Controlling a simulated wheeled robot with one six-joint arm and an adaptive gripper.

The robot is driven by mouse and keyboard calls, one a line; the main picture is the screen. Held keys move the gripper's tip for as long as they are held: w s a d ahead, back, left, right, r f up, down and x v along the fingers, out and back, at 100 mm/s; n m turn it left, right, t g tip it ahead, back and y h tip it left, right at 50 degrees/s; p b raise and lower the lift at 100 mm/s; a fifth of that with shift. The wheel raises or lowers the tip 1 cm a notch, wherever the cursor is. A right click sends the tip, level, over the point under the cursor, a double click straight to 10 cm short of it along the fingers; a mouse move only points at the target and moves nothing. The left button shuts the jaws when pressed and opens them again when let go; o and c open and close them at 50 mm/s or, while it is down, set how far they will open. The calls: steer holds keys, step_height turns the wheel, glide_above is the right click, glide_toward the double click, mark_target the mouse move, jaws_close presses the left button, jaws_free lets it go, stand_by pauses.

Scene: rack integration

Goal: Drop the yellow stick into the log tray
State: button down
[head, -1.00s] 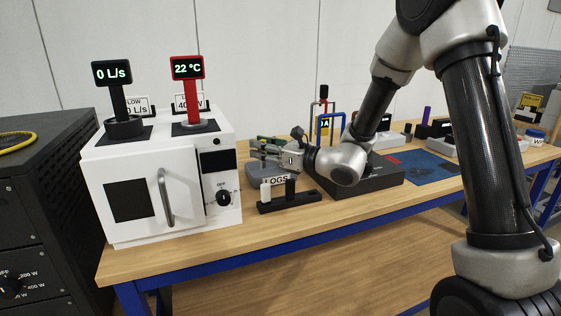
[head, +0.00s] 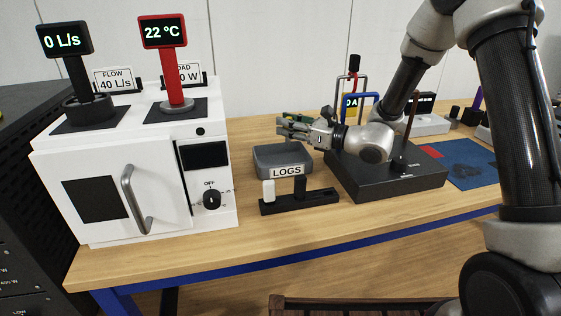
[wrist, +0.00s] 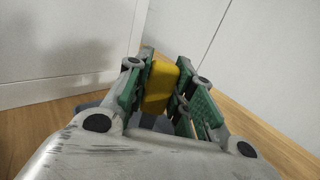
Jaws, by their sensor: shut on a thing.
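My gripper (head: 285,128) is above the back of the grey log tray (head: 262,163), which carries a LOGS label on its front. In the wrist view my gripper (wrist: 163,95) has its green finger pads closed on the yellow stick (wrist: 160,86). The stick is hard to make out in the head view, hidden by the fingers. A grey-blue part of the tray (wrist: 146,121) shows below the fingers in the wrist view.
A white oven-like box (head: 95,175) with a FLOW display and a red temperature display stands left of the tray. A black rack (head: 320,202) with a white stick and a black stick is in front. A black box (head: 400,180) is at right.

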steer(key=shift+f, duration=0.9)
steer(key=c, duration=1.2)
jaws_free()
steer(key=shift+o, duration=0.2)
